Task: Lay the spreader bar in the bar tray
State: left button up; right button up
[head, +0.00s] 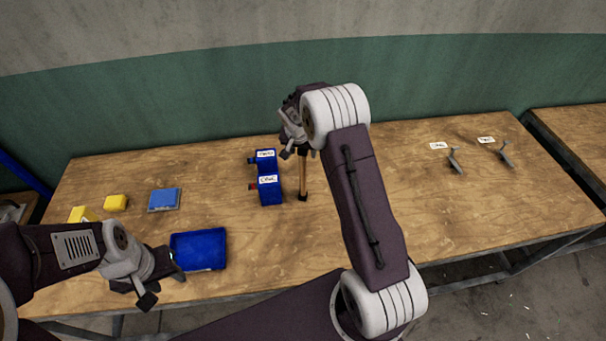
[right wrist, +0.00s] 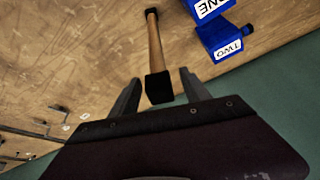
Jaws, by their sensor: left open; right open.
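The spreader bar (head: 302,178) is a wooden rod with black ends, just right of the blue presses in the head view. Its upper part there is hidden by my right gripper (head: 298,150). In the right wrist view the bar (right wrist: 155,45) points between the open fingers of my right gripper (right wrist: 158,92), its larger black end close to them. I cannot tell whether the bar stands or lies. A blue tray (head: 174,236), apparently the bar tray, sits empty near the front left edge. My left gripper (head: 164,282) is open and empty by its front left corner.
Two blue presses with white labels (head: 270,192) (head: 263,155) stand left of the bar. Yellow blocks (head: 116,203) and a flat blue box (head: 164,199) lie at left. Grey forked stands (head: 455,160) with labels are at right. The table's right middle is clear.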

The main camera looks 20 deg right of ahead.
jog(key=shift+r, duration=0.1)
grip_shut()
dwell(1.2)
